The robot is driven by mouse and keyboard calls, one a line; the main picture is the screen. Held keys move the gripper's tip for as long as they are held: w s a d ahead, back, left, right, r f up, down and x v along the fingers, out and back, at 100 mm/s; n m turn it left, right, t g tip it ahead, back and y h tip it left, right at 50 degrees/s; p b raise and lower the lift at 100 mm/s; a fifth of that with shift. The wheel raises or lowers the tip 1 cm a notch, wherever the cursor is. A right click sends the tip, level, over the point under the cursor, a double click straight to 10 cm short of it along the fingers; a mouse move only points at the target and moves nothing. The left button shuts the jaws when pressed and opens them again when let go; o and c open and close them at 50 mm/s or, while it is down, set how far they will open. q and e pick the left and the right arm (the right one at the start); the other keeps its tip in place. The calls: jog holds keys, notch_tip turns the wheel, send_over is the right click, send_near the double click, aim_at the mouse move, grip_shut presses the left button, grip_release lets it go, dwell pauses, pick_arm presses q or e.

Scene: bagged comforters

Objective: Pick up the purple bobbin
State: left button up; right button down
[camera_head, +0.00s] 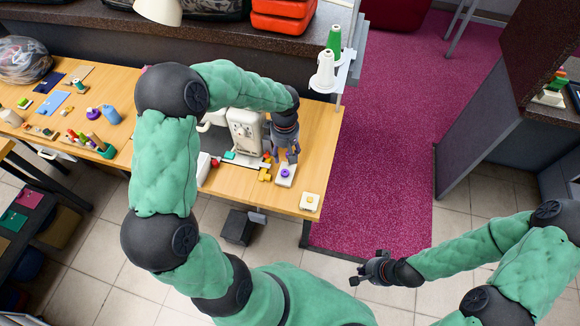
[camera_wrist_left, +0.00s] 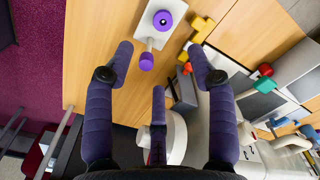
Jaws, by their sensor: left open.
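A purple bobbin (camera_head: 285,173) lies on a small white plate (camera_head: 287,181) near the table's front edge. In the left wrist view the purple bobbin (camera_wrist_left: 163,20) is at the top, beyond the fingertips, on the white plate (camera_wrist_left: 157,37). A second purple piece (camera_wrist_left: 146,62) sits at the plate's near end, between and beyond the fingertips. My left gripper (camera_head: 288,155) is open, just behind the plate in the head view; its spread fingers (camera_wrist_left: 160,62) hold nothing. My right gripper (camera_head: 360,277) is over the tiled floor, away from the table; its jaw opening is unclear.
Yellow pieces (camera_head: 265,174) lie left of the plate. A white sewing machine (camera_head: 245,131) stands close beside my left gripper. A thread stand with a green cone (camera_head: 334,40) is at the back right. A white block with a yellow top (camera_head: 310,201) lies at the front corner.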

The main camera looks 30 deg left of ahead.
aim_at(284, 170)
pick_arm(q)
jog(key=f, duration=0.3)
jog(key=s+a+f+b, duration=0.1)
jog(key=shift+f, duration=0.35)
jog(key=shift+w+d+f, duration=0.15)
jog(key=shift+d+f, duration=0.05)
jog(key=shift+f, duration=0.3)
jog(key=f+b, duration=0.1)
jog(key=f, duration=0.3)
jog(key=shift+d, duration=0.2)
jog(key=shift+f, duration=0.5)
jog(key=shift+a, duration=0.1)
pick_arm(e)
jog(key=shift+s+a+f, duration=0.2)
jog(key=shift+f, duration=0.25)
jog(key=shift+s+a+f, duration=0.15)
jog(key=shift+a+f, duration=0.05)
jog(key=shift+f, duration=0.25)
pick_arm(q)
jog(key=shift+r, duration=0.1)
jog(key=c, duration=0.8)
